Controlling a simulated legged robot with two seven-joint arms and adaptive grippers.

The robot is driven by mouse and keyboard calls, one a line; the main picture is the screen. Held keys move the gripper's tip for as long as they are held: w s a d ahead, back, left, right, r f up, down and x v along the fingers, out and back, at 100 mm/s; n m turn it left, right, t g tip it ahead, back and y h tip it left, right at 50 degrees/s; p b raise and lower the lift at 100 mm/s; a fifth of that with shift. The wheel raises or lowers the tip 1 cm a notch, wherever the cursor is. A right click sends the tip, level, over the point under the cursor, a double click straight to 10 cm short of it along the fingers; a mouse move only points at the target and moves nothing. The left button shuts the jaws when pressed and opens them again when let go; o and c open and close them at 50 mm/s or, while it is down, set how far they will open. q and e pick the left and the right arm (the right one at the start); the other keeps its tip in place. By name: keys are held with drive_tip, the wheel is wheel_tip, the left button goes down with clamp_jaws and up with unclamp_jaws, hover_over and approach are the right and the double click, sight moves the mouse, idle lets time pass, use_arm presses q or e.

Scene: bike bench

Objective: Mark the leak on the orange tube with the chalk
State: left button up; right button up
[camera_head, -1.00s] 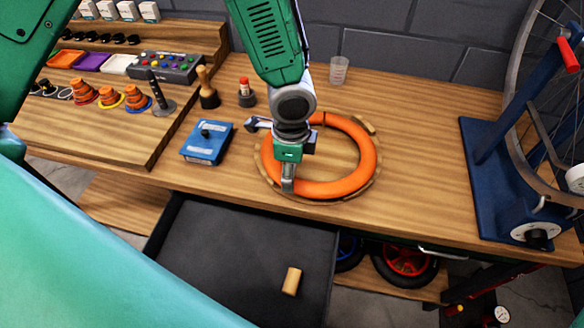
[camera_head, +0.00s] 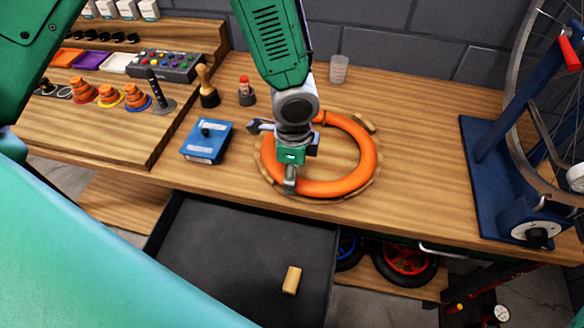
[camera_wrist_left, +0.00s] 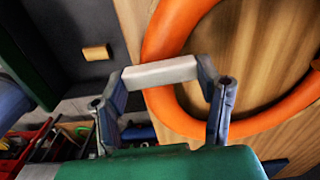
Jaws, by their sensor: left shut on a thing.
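The orange tube (camera_head: 368,160) lies as a ring on a round wooden holder (camera_head: 378,178) on the bench. It also fills much of the left wrist view (camera_wrist_left: 165,45). My left gripper (camera_head: 275,155) is over the left part of the ring. In the left wrist view it is shut on a pale, whitish bar (camera_wrist_left: 160,72), which looks like the chalk, held crosswise between the fingertips beside the tube. I cannot tell whether the bar touches the tube. The head view hides the bar behind the gripper. No leak can be made out. My right gripper is out of view.
A blue box (camera_head: 207,142) stands left of the ring. A clear cup (camera_head: 339,69) stands behind, and a blue wheel stand (camera_head: 485,175) is at right. The bench between ring and stand is clear.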

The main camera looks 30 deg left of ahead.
use_arm(q)
drive_tip(key=shift+s+d, duration=0.1)
drive_tip(key=shift+d, duration=0.2)
drive_tip(key=shift+a, duration=0.1)
drive_tip(key=shift+a+p, duration=0.35)
drive_tip(key=shift+a, duration=0.8)
drive_tip(key=shift+d, duration=0.2)
drive_tip(key=shift+d, duration=1.05)
